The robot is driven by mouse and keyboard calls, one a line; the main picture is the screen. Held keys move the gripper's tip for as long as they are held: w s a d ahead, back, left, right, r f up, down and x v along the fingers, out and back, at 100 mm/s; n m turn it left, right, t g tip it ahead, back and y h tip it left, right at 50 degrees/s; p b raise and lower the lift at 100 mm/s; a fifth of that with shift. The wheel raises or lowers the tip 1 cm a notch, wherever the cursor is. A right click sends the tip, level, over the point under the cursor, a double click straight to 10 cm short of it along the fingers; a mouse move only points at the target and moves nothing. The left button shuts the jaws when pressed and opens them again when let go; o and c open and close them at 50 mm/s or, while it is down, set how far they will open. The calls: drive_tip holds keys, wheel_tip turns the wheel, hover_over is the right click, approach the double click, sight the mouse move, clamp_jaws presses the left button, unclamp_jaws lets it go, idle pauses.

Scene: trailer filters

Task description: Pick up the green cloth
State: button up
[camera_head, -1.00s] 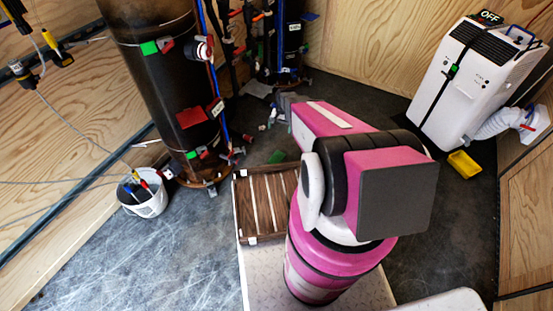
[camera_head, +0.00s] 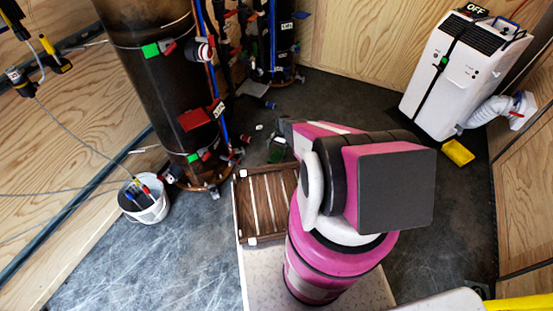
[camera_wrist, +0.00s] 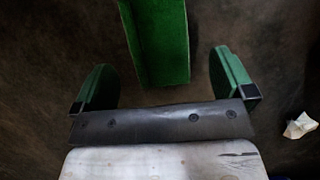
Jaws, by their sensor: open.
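The green cloth (camera_wrist: 160,42) shows in the wrist view as a folded green strip, upper centre, running past the top edge. It lies ahead of and between the two green-padded fingers of my gripper (camera_wrist: 163,62), which are wide apart. No finger visibly touches the cloth. In the head view a small patch of the green cloth (camera_head: 276,151) shows on the dark floor, left of my pink arm. My gripper is mostly hidden there behind the arm, with dark parts close by the cloth.
A brown slatted wooden crate (camera_head: 265,202) is just in front of the cloth. A black tank (camera_head: 160,85) and white bucket (camera_head: 146,208) stand left. A white air unit (camera_head: 460,80) and yellow tray (camera_head: 458,152) are right. A white scrap (camera_wrist: 299,126) lies right in the wrist view.

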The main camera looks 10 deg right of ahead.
sight(277, 156)
drive_tip(key=x, duration=0.5)
drive_tip(key=shift+d, duration=0.2)
drive_tip(key=c, duration=0.8)
drive_tip(key=shift+r, duration=0.1)
drive_tip(key=shift+r, duration=0.75)
wheel_tip(277, 156, up, 2)
drive_tip(key=shift+r, duration=0.15)
drive_tip(key=s+r, duration=0.2)
drive_tip(key=s, duration=0.2)
drive_tip(key=s+r, duration=0.2)
drive_tip(key=s, duration=0.1)
drive_tip(key=s+a+r, duration=0.1)
drive_tip(key=s+r, duration=0.2)
drive_tip(key=s, duration=0.1)
drive_tip(key=shift+s, duration=0.3)
